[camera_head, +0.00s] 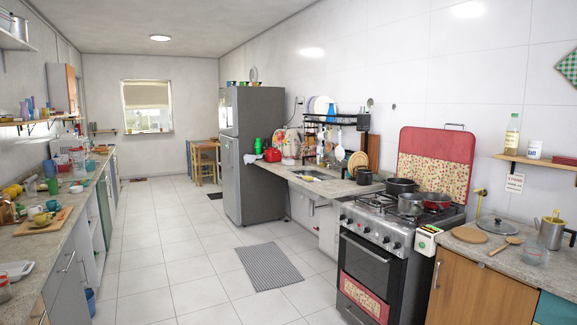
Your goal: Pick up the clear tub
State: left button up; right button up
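I cannot tell for certain which thing is the clear tub. A see-through container (533,253) stands on the right counter at the lower right, in front of a metal pot. Another pale, partly see-through tub or tray (14,270) lies on the left counter near the left edge. Pale see-through vessels (64,158) also show farther back on the left counter, too small to make out. Neither of my grippers is in view, and nothing touches these containers.
The right counter (465,240) also holds a pan lid (496,228), a round wooden board (469,235), a wooden spoon (506,245) and a metal pot (550,233). The stove (378,250) carries several pots. The tiled floor between the counters is free, with a grey mat (268,268).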

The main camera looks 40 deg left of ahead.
aim_at(288, 162)
jog(key=i+j+u, duration=0.15)
jog(key=u, duration=0.2)
jog(key=i+u, duration=0.7)
jog(key=i+j+u, duration=0.3)
jog(key=i+u, duration=0.15)
jog(key=i, duration=0.2)
jog(key=i+u, duration=0.5)
jog(key=i, duration=0.85)
jog(key=i+j+z, duration=0.15)
jog(key=i, duration=1.1)
jog(key=i+l+z, duration=0.1)
jog(key=i+z, duration=0.15)
jog(key=i, duration=0.25)
jog(key=i+z, duration=0.3)
jog(key=i, duration=0.25)
jog(key=i+j+z, duration=0.1)
jog(key=i+z, duration=0.15)
jog(key=i, duration=0.25)
jog(key=i+j+z, duration=0.3)
jog(key=i, duration=0.2)
